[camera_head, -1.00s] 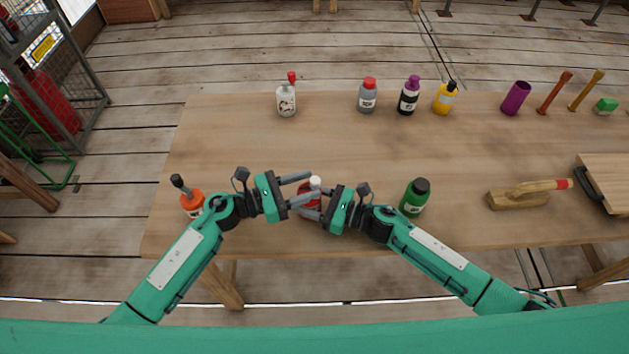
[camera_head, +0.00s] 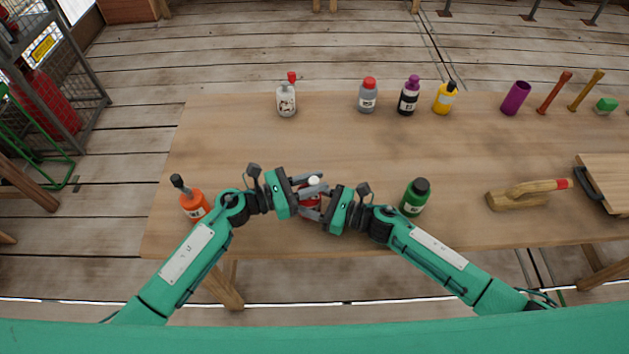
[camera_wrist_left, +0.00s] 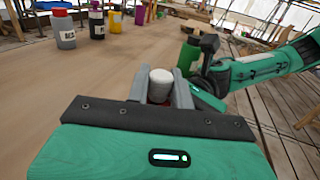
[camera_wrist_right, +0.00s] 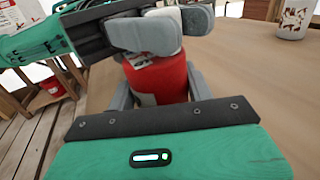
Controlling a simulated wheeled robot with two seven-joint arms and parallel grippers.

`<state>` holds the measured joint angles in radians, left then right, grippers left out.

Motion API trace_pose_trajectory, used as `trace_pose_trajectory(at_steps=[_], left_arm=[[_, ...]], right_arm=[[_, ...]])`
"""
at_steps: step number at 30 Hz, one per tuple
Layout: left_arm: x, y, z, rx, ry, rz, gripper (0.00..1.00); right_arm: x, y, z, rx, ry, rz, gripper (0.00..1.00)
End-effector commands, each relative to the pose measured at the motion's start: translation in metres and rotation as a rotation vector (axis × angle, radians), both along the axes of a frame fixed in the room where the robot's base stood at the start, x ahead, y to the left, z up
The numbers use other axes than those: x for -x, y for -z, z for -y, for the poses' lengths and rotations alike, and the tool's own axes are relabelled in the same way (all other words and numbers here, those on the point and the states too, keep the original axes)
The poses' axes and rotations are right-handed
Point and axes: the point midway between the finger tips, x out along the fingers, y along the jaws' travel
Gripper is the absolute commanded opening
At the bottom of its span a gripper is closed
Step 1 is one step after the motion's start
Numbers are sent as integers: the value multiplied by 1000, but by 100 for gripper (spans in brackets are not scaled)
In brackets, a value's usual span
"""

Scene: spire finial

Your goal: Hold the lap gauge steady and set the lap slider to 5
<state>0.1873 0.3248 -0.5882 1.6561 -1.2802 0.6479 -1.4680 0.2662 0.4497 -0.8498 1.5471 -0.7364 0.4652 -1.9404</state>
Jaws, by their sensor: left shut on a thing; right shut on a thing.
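A red bottle (camera_head: 311,203) with a white cap (camera_head: 314,181) stands near the table's front edge, largely covered by my grippers. My left gripper (camera_head: 317,186) is shut on the cap; its fingers flank the cap in the left wrist view (camera_wrist_left: 160,85). My right gripper (camera_head: 312,209) is shut on the red body, which shows between its fingers in the right wrist view (camera_wrist_right: 158,80). The left fingers cross above the body there. I cannot make out a gauge scale, slider or number; only part of a pale label shows.
An orange bottle (camera_head: 195,206) stands left and a green bottle (camera_head: 413,199) right of my grippers. A wooden trowel-like tool (camera_head: 518,199) lies farther right. Several bottles and a purple cup (camera_head: 516,98) line the back. The middle of the table (camera_head: 340,145) is clear.

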Motion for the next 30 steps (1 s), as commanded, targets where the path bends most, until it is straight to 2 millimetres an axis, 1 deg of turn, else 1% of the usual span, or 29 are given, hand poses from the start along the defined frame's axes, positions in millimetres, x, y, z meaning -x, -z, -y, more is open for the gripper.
trace_pose_trajectory(at_steps=[1, 4, 10, 11, 12, 14, 22, 24, 26, 30], left_arm=[[0, 0, -5, -1, -1, -1, 0], [1, 0, -13, 0, -1, 1, 0], [1, 0, -13, 2, -1, 2, 0], [1, 0, -13, 2, -1, 2, 24], [1, 0, -13, 2, -1, 2, 32], [1, 0, -12, 2, -1, 1, 44], [1, 0, -13, 2, 0, 1, 44], [2, 0, -15, 1, -1, 0, 44], [3, 0, -20, 1, -1, -1, 44], [12, 1, -42, 0, -1, -2, 44]], right_arm=[[0, 0, 0, 0, 0, -1, 26], [0, 0, 0, 0, 0, -1, 26], [0, 0, 0, -1, 0, -1, 26], [0, 0, 0, -1, 0, -1, 26], [0, 0, 0, -1, 0, -1, 26], [0, 0, 0, -1, 0, -1, 26], [0, 0, 0, 0, 0, -1, 26], [0, 0, 0, 0, 0, -1, 26], [0, 0, 0, 0, 0, -1, 26], [0, 0, 0, 0, 0, -1, 26]])
